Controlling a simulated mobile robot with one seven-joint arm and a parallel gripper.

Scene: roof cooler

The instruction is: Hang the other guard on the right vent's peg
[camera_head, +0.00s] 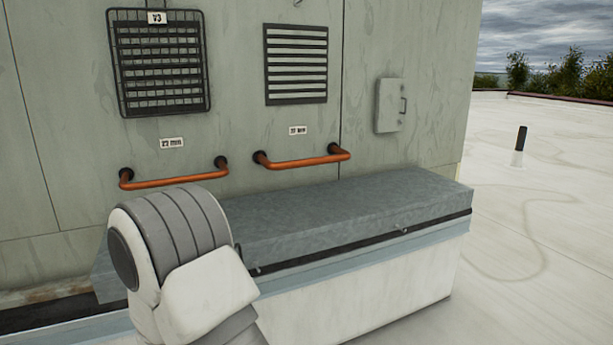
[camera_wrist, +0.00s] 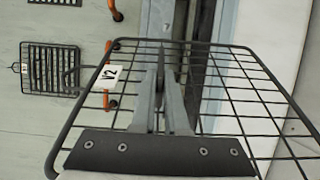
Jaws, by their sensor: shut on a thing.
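A black wire guard (camera_wrist: 78,110) with a white tag (camera_wrist: 111,77) that seems to read V2 fills much of the wrist view. My gripper (camera_wrist: 162,50) is shut on it near its far edge. In the head view my gripper and this guard are hidden or out of frame, with only my arm in front. The right vent (camera_head: 296,65) is a bare louvred panel with no guard over it. A small peg (camera_head: 298,3) shows above it at the top edge. The other guard (camera_head: 160,62), tagged V3, hangs over the left vent; it also shows in the wrist view (camera_wrist: 48,68).
Two orange handles, left (camera_head: 174,177) and right (camera_head: 302,158), stick out from the wall below the vents. A long grey-topped unit (camera_head: 350,215) stands along the wall. A small box (camera_head: 390,105) is on the wall at the right. Open roof lies to the right.

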